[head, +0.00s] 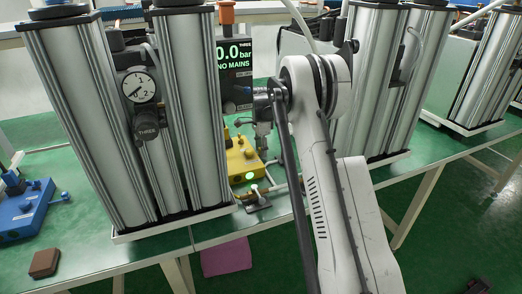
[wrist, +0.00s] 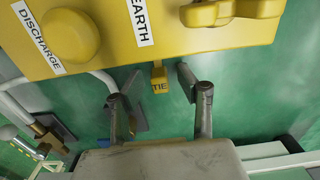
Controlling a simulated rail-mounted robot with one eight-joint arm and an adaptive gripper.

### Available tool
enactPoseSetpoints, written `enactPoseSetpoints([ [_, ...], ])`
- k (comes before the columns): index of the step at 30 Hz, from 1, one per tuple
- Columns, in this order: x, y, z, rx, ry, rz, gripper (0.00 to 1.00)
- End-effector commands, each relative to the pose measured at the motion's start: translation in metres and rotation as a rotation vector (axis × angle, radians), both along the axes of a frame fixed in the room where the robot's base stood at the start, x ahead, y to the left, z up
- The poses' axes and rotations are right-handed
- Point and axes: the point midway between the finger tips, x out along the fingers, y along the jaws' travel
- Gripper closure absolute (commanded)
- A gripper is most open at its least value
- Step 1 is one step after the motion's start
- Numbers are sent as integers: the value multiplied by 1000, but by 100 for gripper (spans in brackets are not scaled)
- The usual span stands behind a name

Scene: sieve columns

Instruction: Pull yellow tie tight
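The yellow tie (wrist: 159,78) is a small tab marked TIE, hanging from the edge of the yellow box (wrist: 150,40) in the wrist view. My gripper (wrist: 158,98) is open, with one finger on each side of the tie's line. The tie shows in the gap toward the fingertips, and I see no finger touching it. In the head view the yellow box (head: 241,163) sits on the green bench between the columns, with my gripper (head: 264,142) beside it. The tie cannot be made out there.
Silver columns with a gauge (head: 139,87) stand left of my arm, and more columns (head: 375,80) stand right. A display (head: 235,62) reads 0.0 bar, NO MAINS. A pipe fitting (head: 258,199) lies close to the yellow box. A blue box (head: 24,208) is far left.

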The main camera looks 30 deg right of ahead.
Motion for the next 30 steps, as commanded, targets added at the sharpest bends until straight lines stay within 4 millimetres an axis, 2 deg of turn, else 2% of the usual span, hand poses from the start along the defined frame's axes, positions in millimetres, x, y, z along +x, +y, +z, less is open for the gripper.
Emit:
enactPoseSetpoints([
  [5,0,0,0,0,0,0,65],
  [13,0,0,0,0,0,0,100],
  [23,0,-3,0,0,0,-1,100],
  [30,-3,-33,0,0,0,-1,100],
])
